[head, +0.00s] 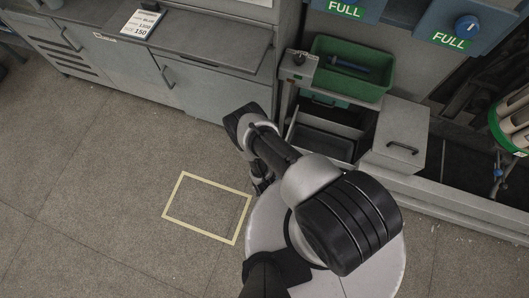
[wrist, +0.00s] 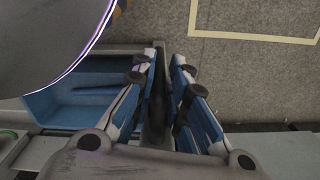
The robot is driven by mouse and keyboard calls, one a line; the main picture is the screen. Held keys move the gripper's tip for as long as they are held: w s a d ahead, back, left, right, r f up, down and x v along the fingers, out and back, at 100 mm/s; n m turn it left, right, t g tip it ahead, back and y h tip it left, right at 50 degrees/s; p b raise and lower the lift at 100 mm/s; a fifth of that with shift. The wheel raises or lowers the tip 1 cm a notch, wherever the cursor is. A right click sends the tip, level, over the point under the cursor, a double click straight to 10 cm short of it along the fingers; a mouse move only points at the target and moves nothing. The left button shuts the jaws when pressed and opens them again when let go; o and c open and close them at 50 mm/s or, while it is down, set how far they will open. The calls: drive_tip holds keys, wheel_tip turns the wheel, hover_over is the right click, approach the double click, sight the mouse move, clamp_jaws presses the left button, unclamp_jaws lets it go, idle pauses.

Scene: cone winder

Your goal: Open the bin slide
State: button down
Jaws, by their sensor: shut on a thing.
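In the wrist view my gripper (wrist: 163,62) has its two blue-padded fingers closed around a dark upright bar or edge (wrist: 156,108). The bar runs beside a blue open bin (wrist: 75,108) at the left. In the head view an open-topped grey compartment (head: 322,143) stands out under the green tray. My arm crosses in front of its left side. My gripper's fingertips are mostly hidden behind my arm there, so I cannot tell exactly which part they hold from that view.
A green tray (head: 347,86) with a dark blue object sits above the compartment. A grey box with a black handle (head: 402,147) stands to its right. Grey cabinets (head: 205,88) line the left. A yellow floor outline (head: 207,178) surrounds bare floor.

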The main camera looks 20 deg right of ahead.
drive_tip(key=shift+s+d+f, duration=0.1)
drive_tip(key=shift+s, duration=0.55)
drive_tip(key=c, duration=1.6)
unclamp_jaws()
drive_tip(key=shift+a, duration=0.2)
drive_tip(key=shift+w, duration=0.25)
wheel_tip(320, 180, up, 12)
drive_tip(key=shift+r, duration=0.1)
